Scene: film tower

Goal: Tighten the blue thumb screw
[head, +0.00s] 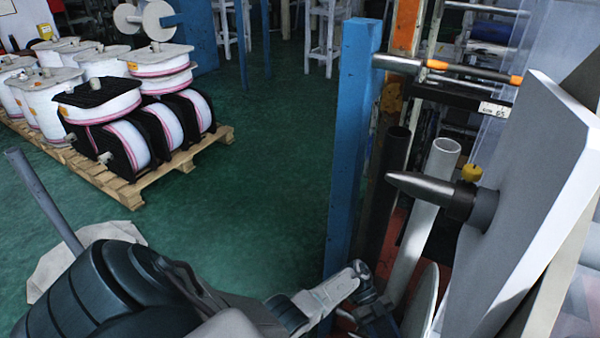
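I cannot make out a blue thumb screw in this view. A dark tapered spindle (435,193) sticks out to the left from a large white panel (545,190) at the right. My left arm comes in from the bottom left and reaches to the foot of a blue post. My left gripper (374,308) is at its end, low and left of the spindle and apart from it. Its fingers are too small and dark to tell whether they are open or shut. My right gripper is not in view.
The blue post (350,150) stands left of a dark tube (382,195) and a pale tube (425,215). Metal rods with orange tips (437,64) run above the spindle. A wooden pallet (125,180) holds several white reels at left. The green floor between is clear.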

